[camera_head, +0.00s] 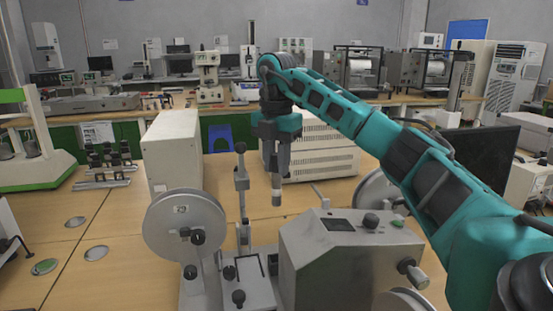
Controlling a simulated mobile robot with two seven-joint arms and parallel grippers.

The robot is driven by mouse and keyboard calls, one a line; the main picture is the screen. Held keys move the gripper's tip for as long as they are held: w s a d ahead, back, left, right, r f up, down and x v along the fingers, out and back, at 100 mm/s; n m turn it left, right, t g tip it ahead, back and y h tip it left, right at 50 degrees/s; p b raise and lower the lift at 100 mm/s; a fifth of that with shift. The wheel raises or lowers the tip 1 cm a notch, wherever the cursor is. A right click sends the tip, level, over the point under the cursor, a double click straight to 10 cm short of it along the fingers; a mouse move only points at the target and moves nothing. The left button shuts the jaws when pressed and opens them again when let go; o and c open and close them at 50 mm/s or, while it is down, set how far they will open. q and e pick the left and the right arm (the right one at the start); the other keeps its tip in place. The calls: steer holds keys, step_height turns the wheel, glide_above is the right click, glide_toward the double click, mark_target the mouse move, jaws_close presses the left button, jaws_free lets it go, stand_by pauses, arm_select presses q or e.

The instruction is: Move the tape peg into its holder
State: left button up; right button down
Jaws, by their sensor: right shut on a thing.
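My right arm reaches in from the right. Its gripper (276,172) points straight down and is shut on the tape peg (277,197), a small grey and brownish cylinder. The peg hangs upright in the picture, above and behind the grey machine (340,262) on the table. A thin upright post (242,190) with dark knobs stands to the left of the peg. A large grey disc (170,232) is mounted at the machine's left. I cannot tell which part is the peg's holder. My left gripper is out of view.
A white box (172,152) and a vented cream cabinet (325,150) stand behind the machine. Metal parts (105,165) and a green-based stand (35,165) are at the left. A dark monitor (487,160) is at the right. The left front tabletop (65,225) is mostly clear.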

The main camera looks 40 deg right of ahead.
mark_target(277, 204)
steer(key=shift+f+b, duration=0.4)
steer(key=shift+f, duration=0.75)
steer(key=shift+f+b, duration=0.65)
steer(key=shift+f, duration=0.85)
steer(key=shift+f+b, duration=0.4)
steer(key=shift+f, duration=0.6)
steer(key=shift+f+b, duration=0.5)
steer(key=shift+f, duration=0.75)
steer(key=shift+f+b, duration=0.45)
steer(key=shift+f, duration=0.8)
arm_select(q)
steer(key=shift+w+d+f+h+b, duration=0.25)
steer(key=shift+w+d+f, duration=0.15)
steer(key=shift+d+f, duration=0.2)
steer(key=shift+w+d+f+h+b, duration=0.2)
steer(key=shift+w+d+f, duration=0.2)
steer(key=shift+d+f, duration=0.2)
arm_select(e)
step_height(277, 204, down, 2)
steer(key=shift+f, duration=0.15)
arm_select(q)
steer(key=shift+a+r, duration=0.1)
arm_select(e)
steer(key=shift+a, duration=0.1)
